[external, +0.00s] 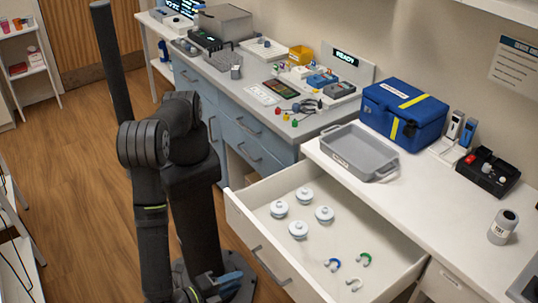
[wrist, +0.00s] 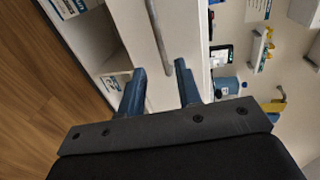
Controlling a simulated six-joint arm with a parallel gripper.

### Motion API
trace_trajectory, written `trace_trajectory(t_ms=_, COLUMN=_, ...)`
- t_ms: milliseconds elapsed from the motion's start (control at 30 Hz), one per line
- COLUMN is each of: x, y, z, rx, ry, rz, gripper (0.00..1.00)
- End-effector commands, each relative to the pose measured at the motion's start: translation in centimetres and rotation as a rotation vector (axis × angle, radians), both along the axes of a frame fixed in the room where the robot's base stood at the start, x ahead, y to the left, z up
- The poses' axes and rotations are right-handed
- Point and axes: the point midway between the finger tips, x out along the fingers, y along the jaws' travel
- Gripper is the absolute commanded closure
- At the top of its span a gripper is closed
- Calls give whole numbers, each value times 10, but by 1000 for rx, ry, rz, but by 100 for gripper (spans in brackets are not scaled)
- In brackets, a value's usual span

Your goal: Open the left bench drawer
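The left bench drawer (external: 395,265) in the white bench stands pulled out, with its inside in view. Its grey bar handle (external: 268,265) is on the front face. My gripper (external: 225,285) is low at the bottom edge of the external view, left of the handle and partly cut off. In the wrist view its two blue fingers (wrist: 160,68) are apart. A grey handle bar (wrist: 158,30) runs along a white front, its near end close to the gap between the fingertips. I cannot tell whether the fingers touch it.
The drawer holds several white round lidded pieces (external: 298,229) and coloured hooks (external: 364,259). A grey tray (external: 359,150) and blue case (external: 403,112) stand on the bench above. A blue-fronted bench (external: 240,120) stands behind. Wooden floor (external: 75,180) is clear at left.

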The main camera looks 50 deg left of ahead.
Motion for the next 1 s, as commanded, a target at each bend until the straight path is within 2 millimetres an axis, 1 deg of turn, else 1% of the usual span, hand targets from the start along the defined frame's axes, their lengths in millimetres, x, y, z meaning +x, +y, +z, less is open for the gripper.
trace_trajectory(t_ms=33, x=-14, y=0, z=2, rx=-3, ry=1, rz=-4, gripper=69)
trace_trajectory(t_ms=200, x=-48, y=0, z=10, rx=-1, ry=0, rz=-2, gripper=69)
trace_trajectory(t_ms=300, x=-63, y=0, z=12, rx=-1, ry=0, rz=-2, gripper=69)
trace_trajectory(t_ms=400, x=-71, y=0, z=14, rx=0, ry=0, rz=-1, gripper=69)
trace_trajectory(t_ms=533, x=-77, y=0, z=16, rx=1, ry=0, rz=0, gripper=69)
trace_trajectory(t_ms=833, x=-77, y=0, z=16, rx=0, ry=-1, rz=0, gripper=69)
trace_trajectory(t_ms=933, x=-73, y=0, z=15, rx=1, ry=-1, rz=1, gripper=69)
trace_trajectory(t_ms=1000, x=-67, y=0, z=14, rx=0, ry=-2, rz=2, gripper=69)
